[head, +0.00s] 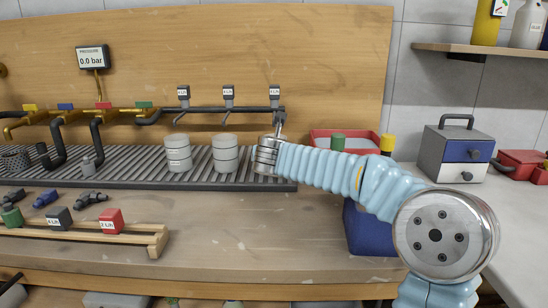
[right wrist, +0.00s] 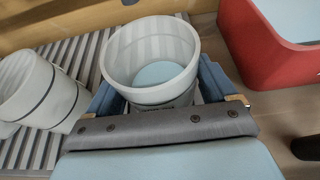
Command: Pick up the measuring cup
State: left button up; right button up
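A pale cup with dark bands (right wrist: 150,45) stands over the grating in the right wrist view, its round mouth towards the camera and a pale blue disc inside. My right gripper (right wrist: 165,85) has one blue finger on each side of this cup; whether both press on it I cannot tell. In the head view my right arm reaches in from the right to the rightmost cup (head: 266,157), whose right side is partly covered. Two similar cups, one at the left (head: 178,153) and one in the middle (head: 225,153), stand upright beside it. My left gripper is out of view.
The cups stand on a ribbed drain grating (head: 130,177) under a pipe with tagged outlets (head: 228,93). A wooden rack (head: 90,236) is at front left. The front middle of the bench is clear.

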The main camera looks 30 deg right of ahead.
jog(key=c, duration=0.7)
jog(key=shift+c, duration=0.4)
jog(key=shift+r, duration=0.15)
